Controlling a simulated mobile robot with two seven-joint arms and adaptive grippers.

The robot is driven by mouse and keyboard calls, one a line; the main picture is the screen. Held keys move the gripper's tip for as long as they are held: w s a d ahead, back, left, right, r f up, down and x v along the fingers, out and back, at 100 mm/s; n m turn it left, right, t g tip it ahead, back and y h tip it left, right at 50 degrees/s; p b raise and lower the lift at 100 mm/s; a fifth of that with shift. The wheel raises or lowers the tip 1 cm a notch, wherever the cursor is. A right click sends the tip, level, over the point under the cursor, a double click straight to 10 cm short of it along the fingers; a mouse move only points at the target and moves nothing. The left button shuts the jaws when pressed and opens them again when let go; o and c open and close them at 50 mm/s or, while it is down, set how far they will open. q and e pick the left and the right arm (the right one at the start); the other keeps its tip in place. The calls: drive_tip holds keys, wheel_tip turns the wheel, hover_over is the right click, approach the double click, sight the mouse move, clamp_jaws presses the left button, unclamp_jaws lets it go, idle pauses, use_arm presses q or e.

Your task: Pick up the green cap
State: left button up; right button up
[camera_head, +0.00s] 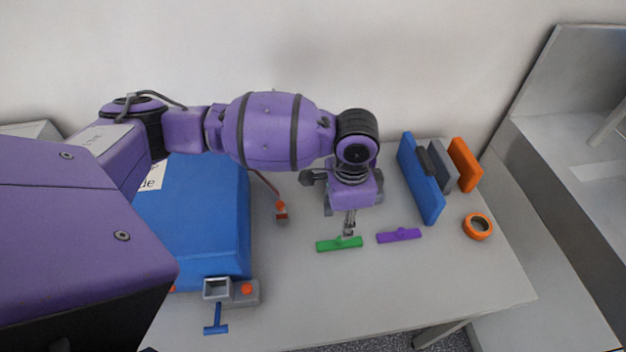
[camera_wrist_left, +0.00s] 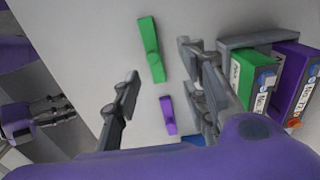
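The green cap (camera_head: 339,243) is a flat bar with a raised middle, lying on the table. It also shows in the left wrist view (camera_wrist_left: 151,48). My left gripper (camera_head: 347,232) points down just above and behind it in the head view. In the left wrist view my left gripper (camera_wrist_left: 158,65) has its two fingers wide apart, with nothing between them in contact. The cap lies just beyond the fingertips, apart from them. My right gripper (camera_wrist_left: 52,111) shows at the left edge of the left wrist view; its opening is unclear.
A similar purple cap (camera_head: 398,235) lies right of the green one. Blue, grey and orange upright panels (camera_head: 422,180) and an orange ring (camera_head: 478,226) stand farther right. A blue case (camera_head: 205,215) is at left. Green and purple labelled boxes (camera_wrist_left: 257,75) show in the wrist view.

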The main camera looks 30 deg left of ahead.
sight(340, 238)
use_arm(q)
drive_tip(key=shift+s+d+f, duration=0.1)
drive_tip(key=shift+s+f, duration=0.1)
drive_tip(key=shift+f, duration=0.4)
drive_tip(key=shift+s+f, duration=0.15)
drive_tip(key=shift+f, duration=0.45)
drive_tip(key=shift+s+f, duration=0.15)
drive_tip(key=shift+f, duration=0.15)
wheel_tip(340, 238, down, 4)
drive_tip(key=shift+r, duration=0.1)
drive_tip(key=shift+f, duration=0.25)
drive_tip(key=shift+c, duration=1)
drive_tip(key=c, duration=0.6)
drive_tip(key=shift+c, duration=0.7)
use_arm(e)
drive_tip(key=shift+s+d+f, duration=0.3)
drive_tip(key=shift+s+f, duration=0.1)
drive_tip(key=shift+s, duration=0.35)
